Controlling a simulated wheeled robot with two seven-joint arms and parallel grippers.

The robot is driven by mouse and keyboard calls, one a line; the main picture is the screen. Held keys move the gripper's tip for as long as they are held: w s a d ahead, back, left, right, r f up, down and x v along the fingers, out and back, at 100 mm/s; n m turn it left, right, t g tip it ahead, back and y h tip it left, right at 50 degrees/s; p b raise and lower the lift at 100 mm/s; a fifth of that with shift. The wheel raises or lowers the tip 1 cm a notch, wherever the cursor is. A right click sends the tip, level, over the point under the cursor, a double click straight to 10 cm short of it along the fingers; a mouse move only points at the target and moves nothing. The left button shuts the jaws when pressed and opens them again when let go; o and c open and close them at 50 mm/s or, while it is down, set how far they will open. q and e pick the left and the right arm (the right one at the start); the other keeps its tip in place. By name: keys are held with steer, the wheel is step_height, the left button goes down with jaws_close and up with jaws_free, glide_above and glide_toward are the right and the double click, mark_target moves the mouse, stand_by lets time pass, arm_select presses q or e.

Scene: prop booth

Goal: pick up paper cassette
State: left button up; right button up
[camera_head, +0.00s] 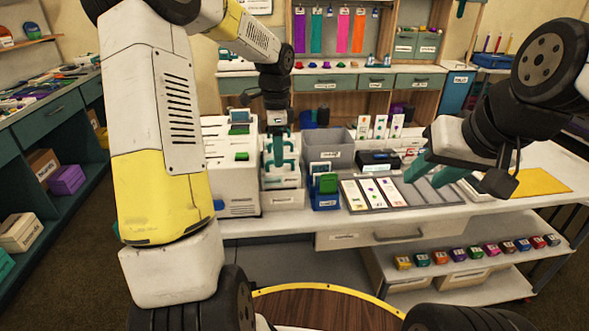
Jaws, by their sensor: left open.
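My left gripper (280,163) has teal fingers pointing down, open, over a white boxy unit (284,199) on the table. That unit may be the paper cassette, but I cannot be sure. The fingers overlap its upper part in the view; I cannot tell whether they touch it. A larger white machine with slots (231,177) and a green top piece stands just left of it. My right gripper (437,174) hangs over the right part of the table, its teal fingers pointing left and apart, with nothing seen between them.
A blue-and-green holder (325,192) stands right of the white unit, then a tray of cards (412,207). A grey bin (334,148) and a black device (377,161) stand behind. A yellow sheet (541,182) lies at right. Several small coloured blocks line the lower shelf.

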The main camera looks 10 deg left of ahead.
mark_target(280, 170)
arm_select(q)
steer(key=f, duration=0.7)
steer(key=shift+s+d+f, duration=0.25)
steer(key=shift+d+f, duration=0.05)
steer(key=shift+d, duration=0.05)
jaws_close()
